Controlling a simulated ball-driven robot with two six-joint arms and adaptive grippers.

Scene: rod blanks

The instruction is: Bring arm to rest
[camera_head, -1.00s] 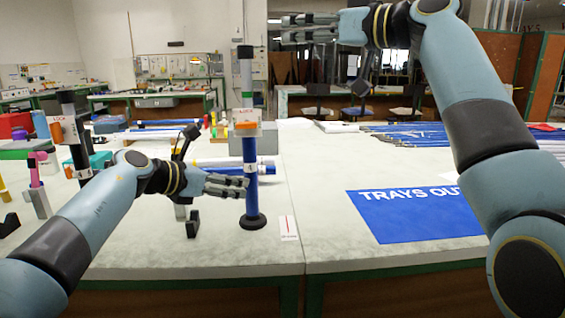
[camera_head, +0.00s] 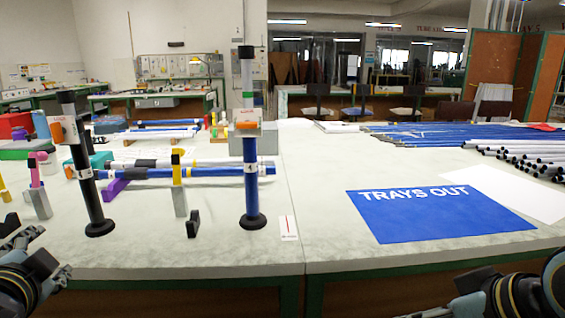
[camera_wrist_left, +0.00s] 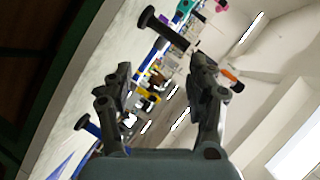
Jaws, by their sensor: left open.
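My left gripper (camera_head: 28,240) is at the lower left corner of the head view, beside the table's front edge. Its two dark fingers stand apart with nothing between them in the left wrist view (camera_wrist_left: 162,88). My right arm is low at the lower right corner of the head view, below the table's front edge. Only a bit of the right gripper (camera_head: 440,311) shows at the bottom edge, and its fingers are mostly cut off.
A blue post (camera_head: 252,180) and a black post (camera_head: 86,180) stand upright on the table (camera_head: 330,250). A blue "TRAYS OUT" mat (camera_head: 440,215) lies at right. Rods (camera_head: 525,158) lie behind it. Small stands (camera_head: 179,190) are at left. The table's front middle is clear.

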